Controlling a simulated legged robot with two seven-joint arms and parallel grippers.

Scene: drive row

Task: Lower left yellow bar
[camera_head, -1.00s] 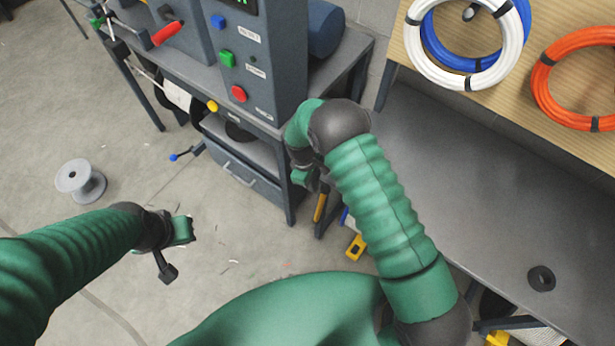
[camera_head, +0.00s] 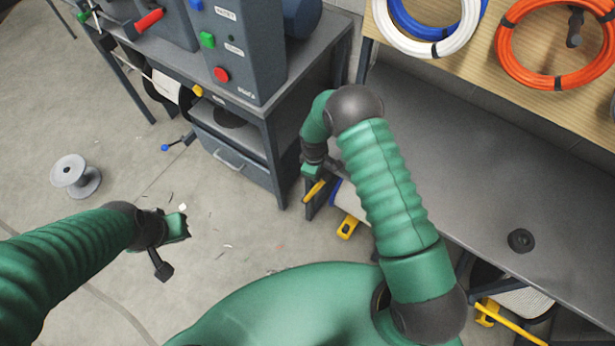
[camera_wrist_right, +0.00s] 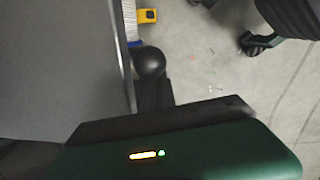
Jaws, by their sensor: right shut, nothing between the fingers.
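A short yellow bar (camera_head: 314,191) slants at the left end of the grey table, just below my right gripper. A yellow bracket (camera_head: 347,228) is below the same end, beside a white roll with a blue end (camera_head: 338,196); the bracket also shows in the wrist view (camera_wrist_right: 147,16). My right gripper (camera_head: 311,171) is shut and empty, close above the yellow bar; contact cannot be told. A second yellow bar (camera_head: 520,328) is under the table at lower right. My left gripper (camera_head: 184,226) hangs over open floor; its finger gap is unclear.
The grey table (camera_head: 470,150) lies right of my right forearm, with a black ring (camera_head: 521,240) on it. A shelf above holds an orange coil (camera_head: 510,70). A bench with a control box (camera_head: 240,55) stands left of the table. A spool (camera_head: 76,176) stands on the floor.

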